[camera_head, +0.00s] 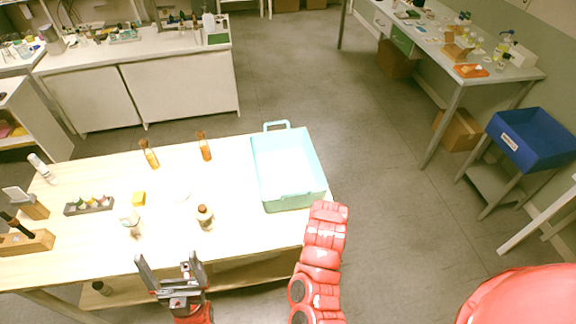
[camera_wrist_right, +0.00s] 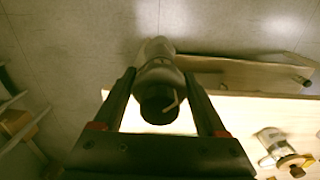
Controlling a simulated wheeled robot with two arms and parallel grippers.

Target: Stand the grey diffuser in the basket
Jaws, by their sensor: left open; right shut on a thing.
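The light teal basket (camera_head: 297,202) stands at the right end of the wooden table and looks empty. My right gripper (camera_wrist_right: 160,76) is shut on a grey bottle-like thing with a dark top, which looks like the grey diffuser (camera_wrist_right: 156,50). In the right wrist view it sits between the fingers, beside the table edge with floor behind it. In the head view my right arm rises in front of the basket, and its gripper and the diffuser are hidden. My left gripper (camera_head: 168,262) is open and empty at the table's front edge.
A white bottle with a brown cap (camera_head: 205,217) stands near the table's front; two amber bottles (camera_head: 150,154) (camera_head: 204,146) stand at the back. A clear bottle (camera_head: 131,223), yellow block (camera_head: 139,199) and grey rack (camera_head: 89,205) are further left. Bare tabletop (camera_head: 235,210) lies left of the basket.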

